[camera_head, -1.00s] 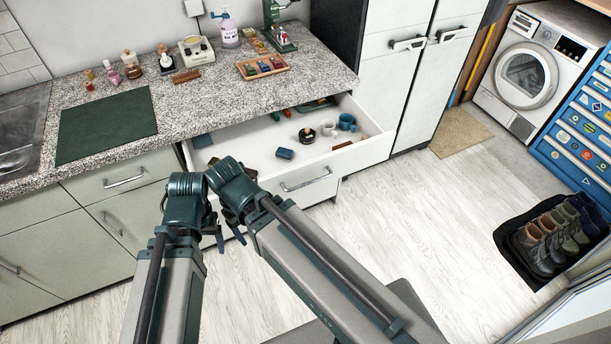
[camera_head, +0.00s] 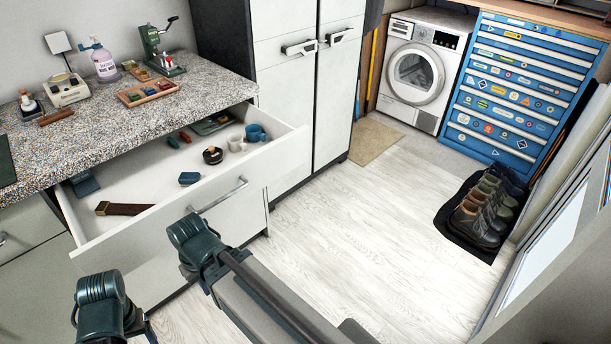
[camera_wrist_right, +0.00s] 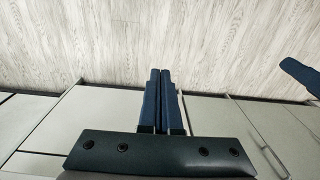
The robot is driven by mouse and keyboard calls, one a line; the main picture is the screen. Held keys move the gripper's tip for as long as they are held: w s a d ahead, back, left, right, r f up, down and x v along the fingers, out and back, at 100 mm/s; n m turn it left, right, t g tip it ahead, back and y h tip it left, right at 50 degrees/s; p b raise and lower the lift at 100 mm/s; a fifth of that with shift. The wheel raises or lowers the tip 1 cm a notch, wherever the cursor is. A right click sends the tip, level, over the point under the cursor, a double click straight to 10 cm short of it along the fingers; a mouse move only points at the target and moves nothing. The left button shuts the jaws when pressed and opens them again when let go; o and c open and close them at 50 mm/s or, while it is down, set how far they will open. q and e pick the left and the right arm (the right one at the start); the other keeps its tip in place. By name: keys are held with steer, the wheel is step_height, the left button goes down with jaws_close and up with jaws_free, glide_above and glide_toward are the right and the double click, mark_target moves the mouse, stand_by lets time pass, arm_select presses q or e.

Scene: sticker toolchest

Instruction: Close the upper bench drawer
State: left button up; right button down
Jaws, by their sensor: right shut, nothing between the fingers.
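The upper bench drawer (camera_head: 262,176) is pulled out under the granite worktop in the head view. Its white front has a bar handle (camera_head: 218,195). My right gripper (camera_head: 187,273) is low in front of the bench, below the drawer front and mostly hidden behind its own wrist. In the right wrist view its two blue fingers (camera_wrist_right: 160,100) lie together, shut and empty, above the floor and beside pale cabinet fronts. My left arm is at the bottom left of the head view. Its fingers are mostly hidden, so their opening cannot be told.
The drawer holds a blue mug (camera_head: 256,132), a dark round pot (camera_head: 213,155), a brown block (camera_head: 124,208) and other small items. A tall cabinet (camera_head: 288,90) stands right of the bench. Shoes (camera_head: 484,212) lie on a dark mat. The floor between is clear.

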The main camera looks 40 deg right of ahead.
mark_target(249, 119)
steer(key=w+d+f+m+t+y+b, duration=0.1)
steer(key=w+d+f+m+y+b, duration=0.2)
steer(key=d+f+b, duration=0.5)
steer(key=w+d+r+m+t+y, duration=0.2)
steer(key=w+d+m+t, duration=0.2)
steer(key=d, duration=0.2)
steer(key=s+d+r+m+t+h, duration=0.2)
steer(key=s+d+r+m+t, duration=0.15)
steer(key=d+r, duration=0.45)
steer(key=s+d+r+m+t+h, duration=0.1)
steer(key=s+d+r+m+t, duration=0.3)
steer(key=d, duration=0.9)
steer(key=s+d+r+m+t+h, duration=0.2)
steer(key=s+d+r+m+t, duration=0.25)
steer(key=d, duration=0.55)
arm_select(q)
step_height(249, 119, down, 10)
steer(key=shift+w+a, duration=0.25)
arm_select(e)
steer(key=shift+n+t, duration=0.3)
steer(key=w, duration=0.5)
steer(key=w+r, duration=0.1)
steer(key=w, duration=1)
steer(key=shift+a+r, duration=0.25)
